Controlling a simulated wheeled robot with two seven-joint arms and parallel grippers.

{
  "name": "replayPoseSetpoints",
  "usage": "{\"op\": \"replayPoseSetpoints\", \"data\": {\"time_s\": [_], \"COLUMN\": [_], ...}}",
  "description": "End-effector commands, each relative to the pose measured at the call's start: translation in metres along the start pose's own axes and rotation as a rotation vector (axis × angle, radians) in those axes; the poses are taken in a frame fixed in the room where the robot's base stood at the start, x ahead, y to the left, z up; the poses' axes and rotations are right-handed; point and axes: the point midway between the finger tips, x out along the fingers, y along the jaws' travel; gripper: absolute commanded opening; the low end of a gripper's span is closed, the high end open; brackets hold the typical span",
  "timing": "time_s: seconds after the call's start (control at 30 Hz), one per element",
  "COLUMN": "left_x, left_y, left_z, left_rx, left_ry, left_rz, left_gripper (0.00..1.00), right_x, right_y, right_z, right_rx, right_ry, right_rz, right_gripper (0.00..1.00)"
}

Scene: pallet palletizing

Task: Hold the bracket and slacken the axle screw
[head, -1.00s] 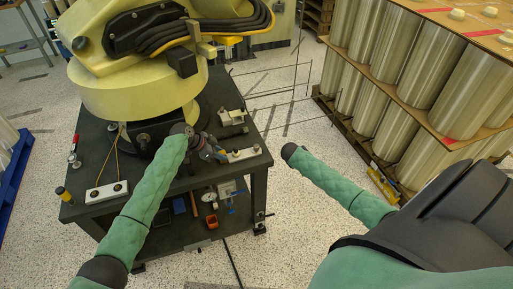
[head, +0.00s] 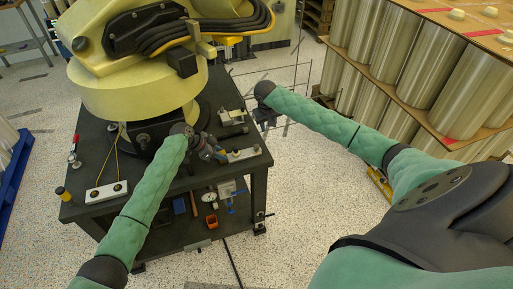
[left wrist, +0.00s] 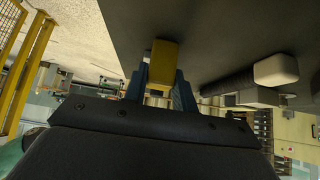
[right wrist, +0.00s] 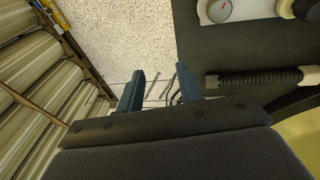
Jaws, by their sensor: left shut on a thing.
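My right gripper (head: 269,116) is just off the table's right edge, near a pale fixture (head: 232,117). In the right wrist view its fingers (right wrist: 158,88) are apart with only floor between them. I cannot make out the axle screw.
The dark table (head: 90,160) carries a large yellow robot base (head: 135,95). A black ribbed rod with a pale end (right wrist: 255,78) shows beside the right gripper. Stacked metallic cylinders (head: 390,45) stand at the right.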

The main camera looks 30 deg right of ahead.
Motion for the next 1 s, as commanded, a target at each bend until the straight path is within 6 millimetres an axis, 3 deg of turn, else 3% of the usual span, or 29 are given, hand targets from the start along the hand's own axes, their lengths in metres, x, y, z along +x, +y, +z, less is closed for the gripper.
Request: {"op": "replayPoseSetpoints", "data": {"time_s": [0.2, 0.43, 1.0], "left_x": [0.001, 0.001, 0.001], "left_y": [0.0, 0.0, 0.0], "left_z": [0.0, 0.0, 0.0], "left_rx": [0.0, 0.0, 0.0], "left_ry": [0.0, 0.0, 0.0], "left_rz": [0.0, 0.001, 0.001], "left_gripper": [0.0, 0.0, 0.0], "right_x": [-0.029, -0.037, 0.017], "right_y": [-0.048, -0.065, -0.073], "right_z": [0.024, 0.036, 0.045], "right_rx": [-0.038, -0.054, -0.053], "right_ry": [-0.094, -0.14, -0.142], "right_rz": [-0.114, -0.155, -0.155], "right_gripper": [0.36, 0.36, 0.36]}}
